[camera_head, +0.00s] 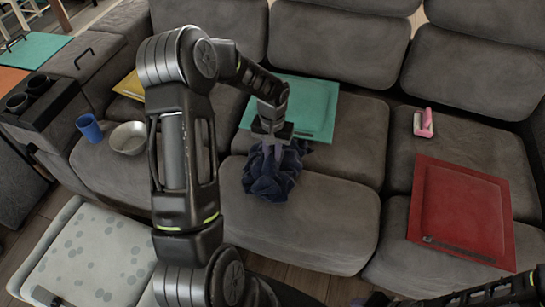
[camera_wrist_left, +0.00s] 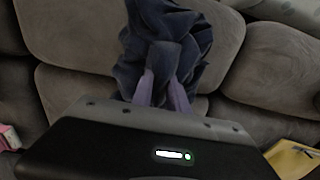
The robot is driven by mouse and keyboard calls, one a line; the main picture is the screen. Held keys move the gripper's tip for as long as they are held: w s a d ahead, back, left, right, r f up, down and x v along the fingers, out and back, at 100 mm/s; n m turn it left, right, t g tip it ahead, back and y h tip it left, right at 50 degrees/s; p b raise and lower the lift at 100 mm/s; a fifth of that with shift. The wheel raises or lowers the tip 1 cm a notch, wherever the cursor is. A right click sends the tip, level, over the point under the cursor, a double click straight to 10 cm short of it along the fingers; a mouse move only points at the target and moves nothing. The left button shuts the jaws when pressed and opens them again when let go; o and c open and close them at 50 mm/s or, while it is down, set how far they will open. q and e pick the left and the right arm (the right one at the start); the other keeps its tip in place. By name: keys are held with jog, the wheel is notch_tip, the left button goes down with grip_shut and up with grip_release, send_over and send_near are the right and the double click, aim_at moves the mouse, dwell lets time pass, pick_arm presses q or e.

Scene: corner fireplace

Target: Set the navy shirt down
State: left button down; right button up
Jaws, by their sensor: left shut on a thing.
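The navy shirt (camera_head: 268,182) is a crumpled dark blue bundle at the middle of the grey sofa, in front of the teal mat. My left gripper (camera_head: 273,148) comes down from above and is shut on the top of the shirt. In the left wrist view the shirt (camera_wrist_left: 165,45) bunches around and beyond the two purplish fingers of the gripper (camera_wrist_left: 162,92). The shirt hangs over the middle seat cushion (camera_head: 310,215); I cannot tell whether its lower part touches the cushion.
A teal mat (camera_head: 310,105) lies on the sofa behind the shirt. A red mat (camera_head: 460,210) and a pink-and-white object (camera_head: 423,123) are at right. A metal bowl (camera_head: 129,138), blue cup (camera_head: 89,128) and yellow mat (camera_head: 130,86) are at left. The cushion front is bare.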

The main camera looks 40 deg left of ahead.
pick_arm(q)
jog(key=shift+f, duration=1.35)
jog(key=shift+f+b, duration=0.2)
jog(key=shift+b, duration=0.1)
jog(key=c, duration=1.3)
grip_release()
jog(key=shift+r, duration=0.1)
jog(key=shift+r, duration=0.1)
notch_tip(320, 180, up, 12)
jog(key=shift+r+p, duration=0.1)
jog(key=shift+p, duration=0.6)
